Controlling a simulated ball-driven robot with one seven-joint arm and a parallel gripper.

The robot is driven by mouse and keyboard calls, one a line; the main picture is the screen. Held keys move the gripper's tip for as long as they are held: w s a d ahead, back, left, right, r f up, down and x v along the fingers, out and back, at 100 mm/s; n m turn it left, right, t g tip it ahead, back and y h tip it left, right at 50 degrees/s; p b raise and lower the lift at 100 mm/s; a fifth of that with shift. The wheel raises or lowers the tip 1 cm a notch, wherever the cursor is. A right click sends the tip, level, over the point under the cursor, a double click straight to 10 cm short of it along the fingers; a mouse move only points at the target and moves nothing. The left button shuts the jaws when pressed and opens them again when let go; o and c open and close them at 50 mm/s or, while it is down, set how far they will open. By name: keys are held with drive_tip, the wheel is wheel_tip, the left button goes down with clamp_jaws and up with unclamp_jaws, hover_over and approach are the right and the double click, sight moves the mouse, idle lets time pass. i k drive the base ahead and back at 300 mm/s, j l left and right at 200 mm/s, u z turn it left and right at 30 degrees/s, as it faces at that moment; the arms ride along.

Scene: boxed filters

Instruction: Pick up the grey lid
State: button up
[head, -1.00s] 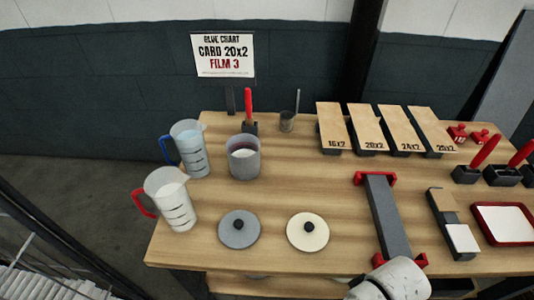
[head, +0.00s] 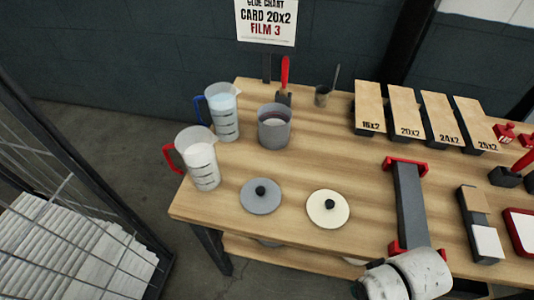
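The grey lid (head: 261,197) is a flat round disc with a black knob. It lies on the wooden table (head: 300,168) near the front left, knob up. A cream lid (head: 328,209) of the same kind lies to its right, a small gap apart. White parts of my arm show at the bottom right, in front of the table edge. My gripper's fingers cannot be made out in the head view.
A red-handled jug (head: 199,160) and a blue-handled jug (head: 222,112) stand left of the pot. A grey bar with red ends (head: 409,205) lies right of the cream lid. A wire cage (head: 75,190) stands left of the table. The table is bare around the grey lid's front.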

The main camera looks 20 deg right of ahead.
sight(259, 196)
drive_tip(key=k+l+u, duration=0.25)
drive_tip(key=l, duration=0.25)
drive_tip(key=k+l+u, duration=0.25)
drive_tip(key=l, duration=0.25)
drive_tip(key=k+l+u, duration=0.3)
drive_tip(key=l, duration=0.15)
